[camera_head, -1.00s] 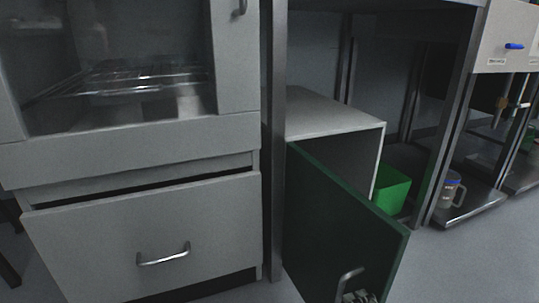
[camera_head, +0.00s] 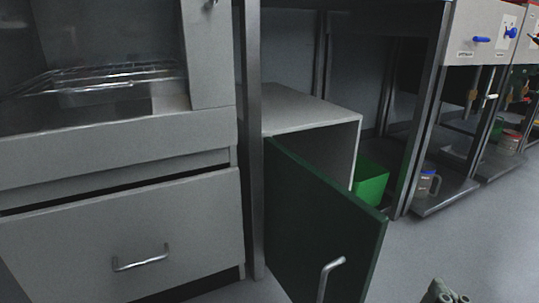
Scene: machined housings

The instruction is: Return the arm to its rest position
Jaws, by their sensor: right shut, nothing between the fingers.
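My right gripper (camera_head: 441,292) shows only in part at the bottom edge, right of centre. It is shut and empty, over the grey floor and to the right of the green cabinet door (camera_head: 318,222). A gap of floor lies between it and the door. The door stands open and has a metal bar handle (camera_head: 329,276). The rest of my right arm is out of the picture. My left gripper is not in view.
The door belongs to a low white-grey cabinet (camera_head: 310,115) under a bench. A green bin (camera_head: 369,181) stands beside it. A grey drawer unit (camera_head: 120,235) is at left. A jug (camera_head: 427,184) sits on a low shelf at right. The floor at lower right is clear.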

